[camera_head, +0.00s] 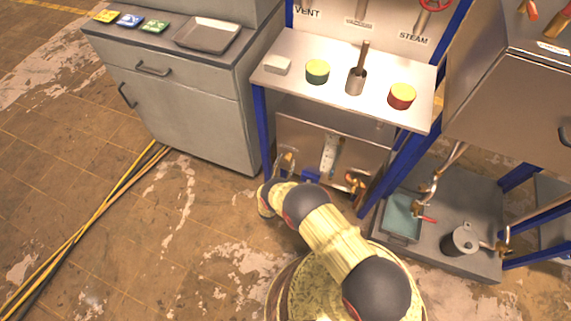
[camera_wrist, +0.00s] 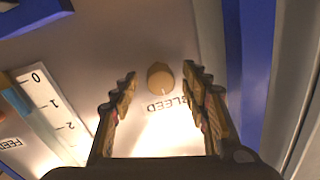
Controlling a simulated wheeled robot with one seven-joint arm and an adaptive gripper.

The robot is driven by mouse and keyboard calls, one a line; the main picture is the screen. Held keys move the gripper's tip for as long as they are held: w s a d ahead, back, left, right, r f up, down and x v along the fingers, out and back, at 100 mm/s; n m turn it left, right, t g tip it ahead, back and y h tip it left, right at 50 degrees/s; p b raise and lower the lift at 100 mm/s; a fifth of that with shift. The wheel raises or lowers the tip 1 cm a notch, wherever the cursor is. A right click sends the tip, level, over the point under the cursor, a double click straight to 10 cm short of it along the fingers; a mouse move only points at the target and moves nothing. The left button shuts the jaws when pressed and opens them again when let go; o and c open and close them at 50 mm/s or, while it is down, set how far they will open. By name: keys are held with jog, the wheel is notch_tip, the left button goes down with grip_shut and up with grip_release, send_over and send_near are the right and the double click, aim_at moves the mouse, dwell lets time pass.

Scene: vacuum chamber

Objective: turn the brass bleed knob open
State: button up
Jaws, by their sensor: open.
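The brass bleed knob (camera_wrist: 159,76) is a small round tan knob on a pale metal panel in the wrist view, with the label BLEED (camera_wrist: 168,104) just below it. My gripper (camera_wrist: 159,80) is open, with one dark, toothed finger on each side of the knob. Gaps show between the knob and both fingers, and the gripper is empty. The wrist view does not show clearly whether the fingertips reach the knob's depth. In the head view my arm bends low in front of the panel under the steel bench (camera_head: 333,82), and the knob cannot be made out clearly there.
A scale strip (camera_wrist: 52,112) and a FEED label (camera_wrist: 10,143) lie left of the knob. A blue frame post (camera_wrist: 256,60) stands at the right. In the head view, a grey cabinet (camera_head: 185,115) stands left of the bench, and a platform (camera_head: 440,247) with vessels stands right.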

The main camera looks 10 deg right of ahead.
jog(key=c, duration=0.4)
jog(key=c, duration=0.7)
jog(key=shift+c, duration=0.3)
